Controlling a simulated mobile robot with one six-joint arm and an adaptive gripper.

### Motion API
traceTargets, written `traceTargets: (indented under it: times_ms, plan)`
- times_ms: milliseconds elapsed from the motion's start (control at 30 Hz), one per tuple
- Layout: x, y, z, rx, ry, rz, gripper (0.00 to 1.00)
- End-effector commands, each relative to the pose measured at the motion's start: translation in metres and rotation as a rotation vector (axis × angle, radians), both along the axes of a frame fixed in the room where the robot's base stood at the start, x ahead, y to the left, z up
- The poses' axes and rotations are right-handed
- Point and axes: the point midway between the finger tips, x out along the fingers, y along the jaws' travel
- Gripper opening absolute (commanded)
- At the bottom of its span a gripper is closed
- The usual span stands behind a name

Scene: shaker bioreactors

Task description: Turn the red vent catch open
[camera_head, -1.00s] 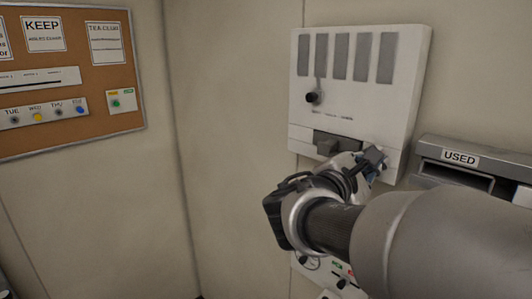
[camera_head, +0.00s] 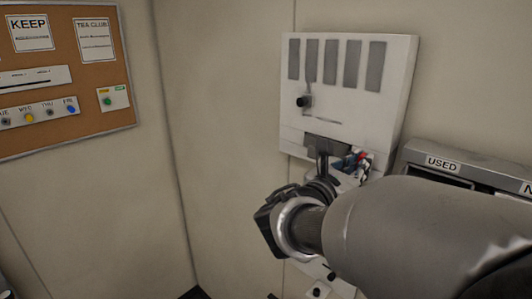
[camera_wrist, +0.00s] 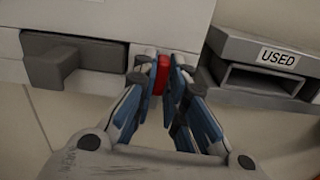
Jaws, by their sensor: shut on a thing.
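The red vent catch (camera_wrist: 162,75) is a small upright red piece in the wrist view, directly between my fingertips. A bit of red also shows among my fingers in the head view (camera_head: 363,156). My gripper (camera_wrist: 160,70) has its blue-padded fingers on either side of the catch and is shut on it. In the head view my gripper (camera_head: 354,162) is at the lower right of the white wall panel (camera_head: 345,109). The fingers hide most of the catch, so I cannot tell its turned angle.
A dark grey block handle (camera_wrist: 70,58) sits just left of my fingers. A grey bin labelled USED (camera_wrist: 262,65) is close on the right. The panel has a black knob (camera_head: 304,102) and dark slots. A cork notice board (camera_head: 75,75) hangs far left.

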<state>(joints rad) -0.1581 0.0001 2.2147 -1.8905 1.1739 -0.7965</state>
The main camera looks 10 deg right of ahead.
Motion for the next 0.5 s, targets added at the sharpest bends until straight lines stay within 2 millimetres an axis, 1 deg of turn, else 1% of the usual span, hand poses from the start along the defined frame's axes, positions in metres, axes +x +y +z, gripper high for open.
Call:
traceTargets:
  times_ms: [200,500]
  plan:
    - [0.0,0.0,0.0006,-0.039,0.05,0.0,0.0]
    - [0.0,0.0,0.0,-0.052,0.066,0.0,0.0]
